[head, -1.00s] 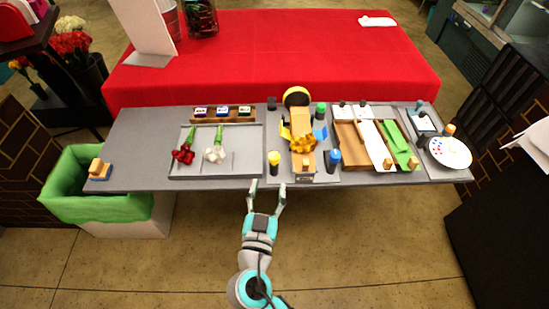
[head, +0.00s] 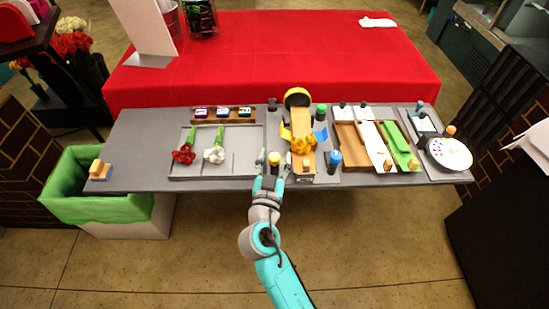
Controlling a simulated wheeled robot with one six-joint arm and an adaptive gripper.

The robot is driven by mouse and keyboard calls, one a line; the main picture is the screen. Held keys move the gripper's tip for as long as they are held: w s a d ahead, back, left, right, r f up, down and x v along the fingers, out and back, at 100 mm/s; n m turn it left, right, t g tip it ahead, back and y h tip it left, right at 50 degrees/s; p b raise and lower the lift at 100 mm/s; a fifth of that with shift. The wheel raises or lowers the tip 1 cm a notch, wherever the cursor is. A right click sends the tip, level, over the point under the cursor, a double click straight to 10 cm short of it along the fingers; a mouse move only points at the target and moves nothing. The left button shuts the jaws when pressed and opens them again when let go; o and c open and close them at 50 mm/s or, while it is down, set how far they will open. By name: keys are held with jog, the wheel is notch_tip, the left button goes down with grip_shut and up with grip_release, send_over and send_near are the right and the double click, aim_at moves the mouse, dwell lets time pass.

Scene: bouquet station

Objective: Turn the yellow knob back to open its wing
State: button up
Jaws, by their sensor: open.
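The yellow knob (head: 274,158) stands near the table's front edge, left of the central wrapping fixture. My gripper (head: 273,163) is open at the front edge, its two fingers reaching to either side of the yellow knob; contact cannot be told. A yellow wing (head: 286,132) and a blue wing (head: 320,136) show at the sides of the fixture. A yellow bundle (head: 303,145) lies on the fixture's tan strip (head: 301,118). The lower part of the yellow knob is hidden by my gripper.
A blue knob (head: 334,160) and a green knob (head: 321,111) stand right of the fixture. A grey tray (head: 247,160) with a red flower (head: 184,156) and a white flower (head: 214,154) lies to the left. A wooden tray (head: 352,158) is to the right.

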grip_shut()
jog(key=shift+y, duration=0.3)
jog(key=shift+d+n+y, duration=0.1)
jog(key=shift+n+y, duration=0.6)
jog(key=shift+y, duration=0.1)
jog(key=shift+f+n+y, duration=0.15)
jog(key=shift+n+y, duration=0.65)
jog(key=shift+y, duration=0.4)
jog(key=shift+n+g+y, duration=0.4)
jog(key=shift+y, duration=0.3)
jog(key=shift+n+y, duration=0.4)
jog(key=shift+y, duration=0.2)
grip_release()
